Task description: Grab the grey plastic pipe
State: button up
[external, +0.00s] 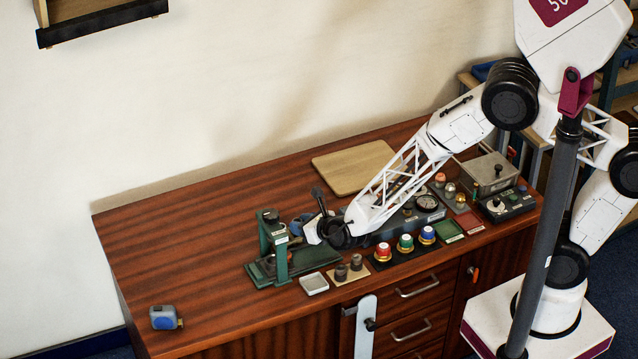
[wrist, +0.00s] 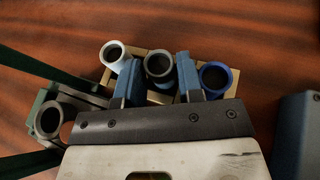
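The grey plastic pipe (wrist: 160,67) stands with its open end towards the wrist camera, between a pale blue-white pipe and a blue pipe. My gripper (wrist: 158,68) has one blue finger on each side of the grey pipe. The fingers are apart and very close to its wall; I cannot tell whether they press on it. In the external view my gripper (external: 310,228) is low over the bench beside the green press, and the grey pipe cannot be made out there.
The pale pipe (wrist: 115,54) and blue pipe (wrist: 216,78) stand close outside the fingers. A green press (external: 272,243) is just left of my gripper. Coloured knobs (external: 405,243) stand to the right. The bench's left part is clear except for a blue tape measure (external: 164,317).

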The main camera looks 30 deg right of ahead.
jog(key=shift+x, duration=1.1)
jog(key=c, duration=0.5)
jog(key=shift+c, duration=0.2)
jog(key=shift+r, duration=0.2)
jog(key=shift+r, duration=1.5)
jog(key=shift+s+d+r, duration=0.2)
jog(key=shift+s+d, duration=0.05)
jog(key=shift+s, duration=0.05)
jog(key=s+d, duration=0.3)
jog(key=s, duration=0.1)
jog(key=s+d, duration=0.3)
jog(key=s, duration=0.1)
jog(key=s+d+r, duration=0.1)
jog(key=s+d, duration=0.2)
jog(key=s, duration=0.1)
jog(key=shift+d+r, duration=0.15)
